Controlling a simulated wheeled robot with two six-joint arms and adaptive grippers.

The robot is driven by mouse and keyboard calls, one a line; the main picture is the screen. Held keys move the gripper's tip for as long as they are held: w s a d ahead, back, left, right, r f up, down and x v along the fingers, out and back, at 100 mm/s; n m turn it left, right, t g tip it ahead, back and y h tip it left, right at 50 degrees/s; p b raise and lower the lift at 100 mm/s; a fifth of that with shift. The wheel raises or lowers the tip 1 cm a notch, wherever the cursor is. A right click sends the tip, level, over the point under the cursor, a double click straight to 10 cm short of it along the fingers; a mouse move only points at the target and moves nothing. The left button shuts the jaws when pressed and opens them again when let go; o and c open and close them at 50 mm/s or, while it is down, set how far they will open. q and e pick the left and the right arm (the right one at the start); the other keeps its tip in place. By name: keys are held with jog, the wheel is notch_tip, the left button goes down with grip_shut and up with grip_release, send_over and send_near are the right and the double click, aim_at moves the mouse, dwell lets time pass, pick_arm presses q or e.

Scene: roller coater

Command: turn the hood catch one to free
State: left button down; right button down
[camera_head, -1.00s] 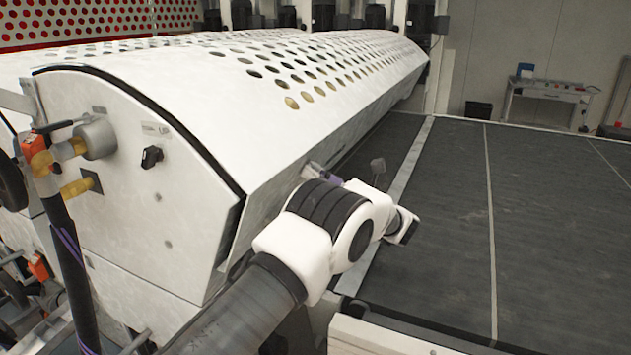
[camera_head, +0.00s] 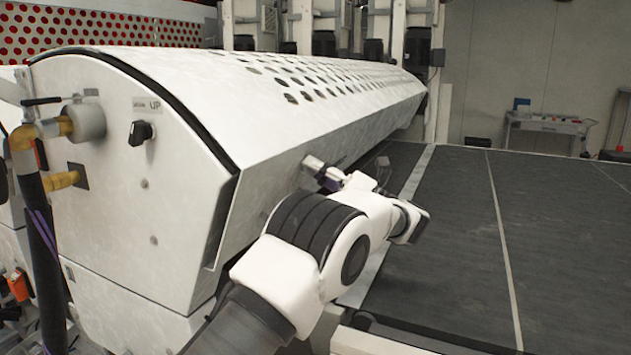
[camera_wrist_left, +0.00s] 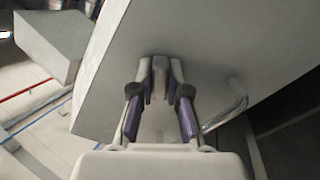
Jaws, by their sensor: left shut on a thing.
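The hood catch (camera_wrist_left: 159,68) is a small grey upright lever on the pale face of the white hood (camera_head: 290,130). It also shows in the head view (camera_head: 312,164), small, low on the hood's sloping front. My left gripper (camera_wrist_left: 160,80) has its purple-sided fingers on both sides of the catch, shut on it. In the head view my left gripper (camera_head: 324,176) is at the catch, partly behind my white wrist. The fingers hide part of the catch, and I cannot tell its exact turn angle. My right gripper is not in view.
A bent metal handle (camera_wrist_left: 238,105) stands on the same face, right of the gripper. A black knob (camera_head: 140,132) sits on the hood's end panel, near yellow hose fittings (camera_head: 58,128). A dark flat bed (camera_head: 450,230) lies open to the right.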

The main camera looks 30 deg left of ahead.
pick_arm(q)
jog(key=m, duration=0.3)
jog(key=shift+m, duration=1.7)
jog(key=c, duration=1.1)
grip_release()
jog(key=shift+a, duration=0.1)
jog(key=shift+c, duration=0.2)
jog(key=v, duration=1.2)
